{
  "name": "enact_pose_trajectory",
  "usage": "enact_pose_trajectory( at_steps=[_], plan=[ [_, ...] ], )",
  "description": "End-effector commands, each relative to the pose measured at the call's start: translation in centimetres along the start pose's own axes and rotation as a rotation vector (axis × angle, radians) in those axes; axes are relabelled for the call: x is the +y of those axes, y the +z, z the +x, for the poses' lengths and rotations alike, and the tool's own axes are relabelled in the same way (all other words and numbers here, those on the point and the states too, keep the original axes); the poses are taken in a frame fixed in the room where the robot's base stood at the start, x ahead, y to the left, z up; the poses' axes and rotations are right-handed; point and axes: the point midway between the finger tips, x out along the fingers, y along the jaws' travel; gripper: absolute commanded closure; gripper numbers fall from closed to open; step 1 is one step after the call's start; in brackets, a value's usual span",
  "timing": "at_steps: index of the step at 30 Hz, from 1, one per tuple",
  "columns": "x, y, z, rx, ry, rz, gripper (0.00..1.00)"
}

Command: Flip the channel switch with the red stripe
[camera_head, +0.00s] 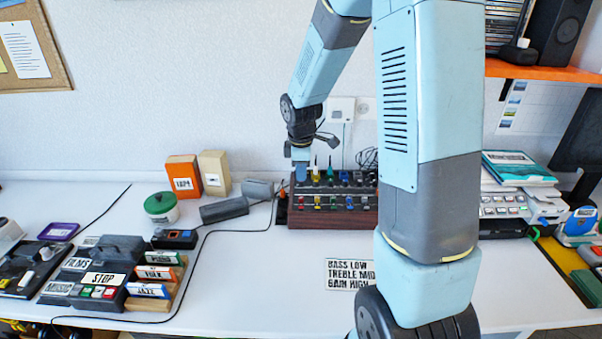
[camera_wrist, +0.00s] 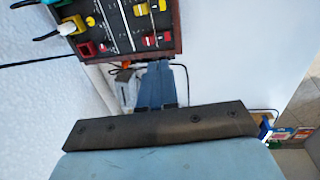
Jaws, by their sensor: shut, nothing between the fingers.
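A dark mixer with reddish-brown wooden sides (camera_head: 332,222) stands against the back wall, with rows of coloured knobs and switches on top. In the wrist view the mixer's wooden edge (camera_wrist: 176,28) and part of its panel are at the top. Red pieces show there, one at the left corner (camera_wrist: 86,48) and one further right (camera_wrist: 150,40), beside yellow and white ones; I cannot tell which carries the red stripe. My gripper (camera_head: 301,173) is shut and empty, pointing down at the mixer's left end. Its blue fingers (camera_wrist: 155,85) show in the wrist view, apart from the panel.
A label card (camera_head: 350,274) lies in front of the mixer. A black cable crosses the table. Book stacks and a printer-like device (camera_head: 503,205) are to the right.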

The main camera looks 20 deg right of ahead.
Motion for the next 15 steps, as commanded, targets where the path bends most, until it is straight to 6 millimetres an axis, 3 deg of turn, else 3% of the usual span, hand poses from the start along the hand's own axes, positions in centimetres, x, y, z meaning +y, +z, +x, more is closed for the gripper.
enact_pose_trajectory(
  at_steps=[15],
  plan=[
    [-0.1,-0.1,8.4,-0.001,-0.003,0.000,1.00]
  ],
)
